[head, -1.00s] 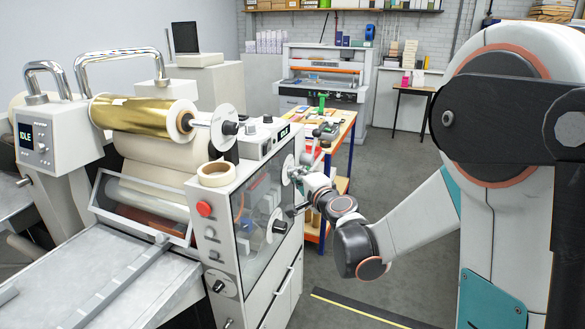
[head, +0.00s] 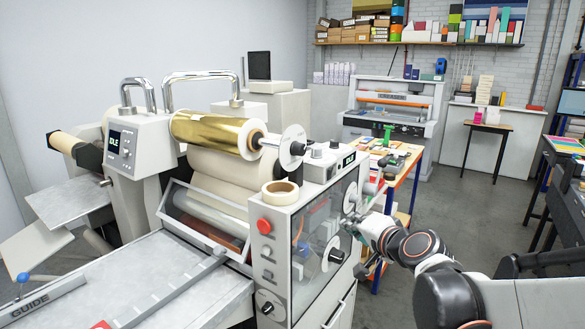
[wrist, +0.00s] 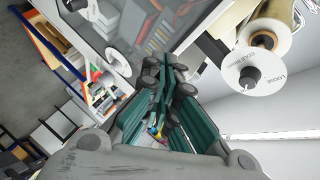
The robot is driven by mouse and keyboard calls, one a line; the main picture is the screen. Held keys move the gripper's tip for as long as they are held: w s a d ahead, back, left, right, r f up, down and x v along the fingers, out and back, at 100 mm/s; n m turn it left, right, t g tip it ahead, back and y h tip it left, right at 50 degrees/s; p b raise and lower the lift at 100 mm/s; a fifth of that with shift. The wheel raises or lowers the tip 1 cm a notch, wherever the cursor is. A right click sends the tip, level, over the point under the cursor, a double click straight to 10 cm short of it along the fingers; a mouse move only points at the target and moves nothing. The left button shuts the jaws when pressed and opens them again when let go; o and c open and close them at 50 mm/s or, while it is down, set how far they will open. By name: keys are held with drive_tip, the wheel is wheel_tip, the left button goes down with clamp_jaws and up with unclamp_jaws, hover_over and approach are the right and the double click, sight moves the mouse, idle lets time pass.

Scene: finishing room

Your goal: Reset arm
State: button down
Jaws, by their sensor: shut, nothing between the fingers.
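My gripper shows in the wrist view (wrist: 158,75), with its green-lined fingers closed together and nothing visible between them. In the head view my arm reaches in from the lower right. Its wrist end is beside the right side of the foil machine (head: 280,255), near the knobs on its clear side panel (head: 318,230). The fingertips are small and partly hidden there, and I cannot tell whether they touch the machine. The gold foil roll (head: 215,133) sits on top of the machine, and a white disc on its shaft shows close in the wrist view (wrist: 250,72).
A tape roll (head: 280,192) lies on the machine's top beside a red button (head: 264,226). A workbench with orange edges (head: 415,160) holds small items behind my wrist. A small table (head: 487,125) stands farther back. Open grey floor (head: 460,210) lies between them.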

drive_tip(key=s+d+f+n+g+h+b, duration=0.2)
drive_tip(key=s+f, duration=0.4)
drive_tip(key=s, duration=0.7)
drive_tip(key=s+d+f+n+g+h+b, duration=0.2)
drive_tip(key=s+f+n+g+b, duration=0.2)
drive_tip(key=s, duration=1)
wheel_tip(320, 180, down, 3)
drive_tip(key=n+g, duration=0.1)
drive_tip(key=n, duration=0.2)
drive_tip(key=shift+f, duration=0.2)
drive_tip(key=shift+s+d, duration=0.1)
